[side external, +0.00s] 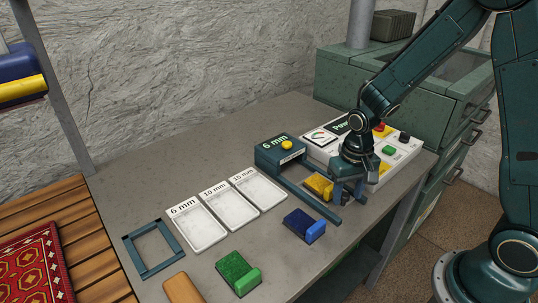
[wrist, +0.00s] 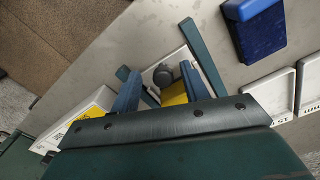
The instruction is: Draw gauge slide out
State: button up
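The gauge is a dark teal block (side external: 281,152) marked "6 mm" with a yellow knob (side external: 287,145) on top. A long teal bar (side external: 308,196) runs from it towards the table's front edge, and a teal bar also shows in the wrist view (wrist: 206,52). My gripper (side external: 349,194) points down just right of the bar. Its two blue fingers (wrist: 160,90) are apart in the wrist view. A round grey knob (wrist: 162,75) shows between them; I cannot tell whether they touch it. A yellow block (side external: 318,186) lies beside my gripper and partly shows in the wrist view (wrist: 174,95).
Three labelled white trays (side external: 231,210) and a teal frame (side external: 153,248) lie left. A white control panel (side external: 398,154) stands close behind my gripper. Teal cabinets (side external: 345,85) stand at the back.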

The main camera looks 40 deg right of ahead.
jog(key=shift+w+r, duration=0.1)
jog(key=shift+r, duration=0.05)
jog(key=shift+r, duration=0.5)
notch_tip(320, 180, up, 12)
jog(key=shift+r, duration=0.25)
dwell(0.3)
jog(key=shift+r, duration=0.1)
jog(key=s+a+r+n+t, duration=0.1)
jog(key=s+r+n+t, duration=0.1)
jog(key=s+r, duration=0.2)
jog(key=s+a+r+n+t, duration=0.1)
jog(key=s+r+n+t, duration=0.1)
jog(key=s, duration=0.9)
notch_tip(320, 180, up, 2)
jog(key=shift+r+n+t, duration=0.2)
jog(key=shift+n+t, duration=0.1)
jog(key=shift+t, duration=0.5)
